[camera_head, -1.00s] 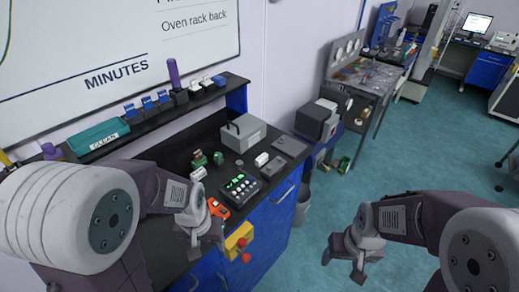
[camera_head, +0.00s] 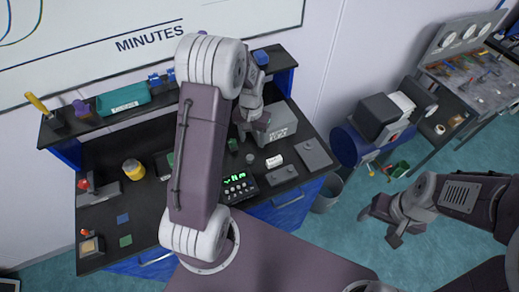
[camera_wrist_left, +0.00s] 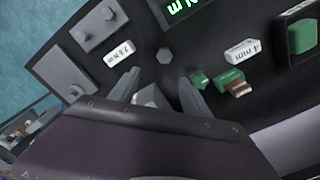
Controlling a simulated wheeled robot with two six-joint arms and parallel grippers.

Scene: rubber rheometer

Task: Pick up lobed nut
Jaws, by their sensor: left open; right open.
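A small grey six-sided piece (camera_head: 249,158) lies on the black bench between a white label block and a green piece; I cannot tell surely if it is the lobed nut. In the left wrist view this grey piece (camera_wrist_left: 165,56) lies just beyond the fingertips. A small green piece (camera_wrist_left: 198,79) and a green and brown piece (camera_wrist_left: 232,82) lie to its right. My left gripper (camera_head: 255,134) is open over the bench, in front of a grey box. Its fingers (camera_wrist_left: 158,85) show apart, with a grey shape between them. My right gripper (camera_head: 380,226) is open over the floor.
The grey box (camera_head: 280,124) stands behind my left gripper. A black keypad with green digits (camera_head: 238,187), a white label block (camera_head: 275,161) and a flat grey plate (camera_head: 314,153) lie nearby. A yellow jar (camera_head: 133,170) stands at the left. A shelf runs along the back.

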